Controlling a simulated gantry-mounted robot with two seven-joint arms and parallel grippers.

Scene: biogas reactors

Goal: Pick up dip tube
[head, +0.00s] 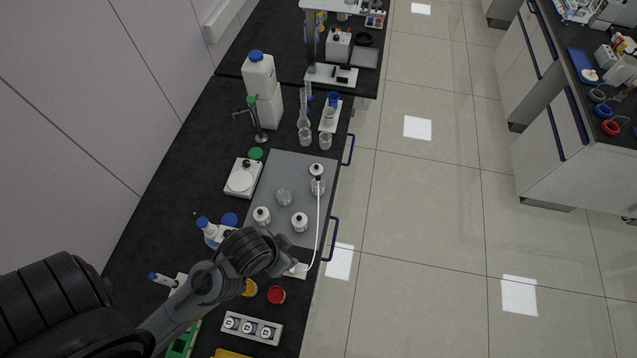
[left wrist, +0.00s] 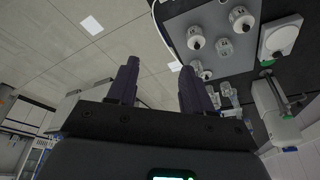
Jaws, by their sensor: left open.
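A thin white tube (head: 318,225) runs from a capped bottle (head: 318,186) at the grey mat's right edge. It curves down toward a white block (head: 297,270) beside my left arm's end. I cannot tell whether this tube is the dip tube. My left gripper (left wrist: 158,88) is open, with nothing visible between its two dark fingers in the left wrist view. In the head view its fingers are hidden by my own wrist, which is above the bench near the mat's front edge. My right gripper is not in view.
A rack (head: 251,328) is in front. Floor lies beyond the bench's right edge.

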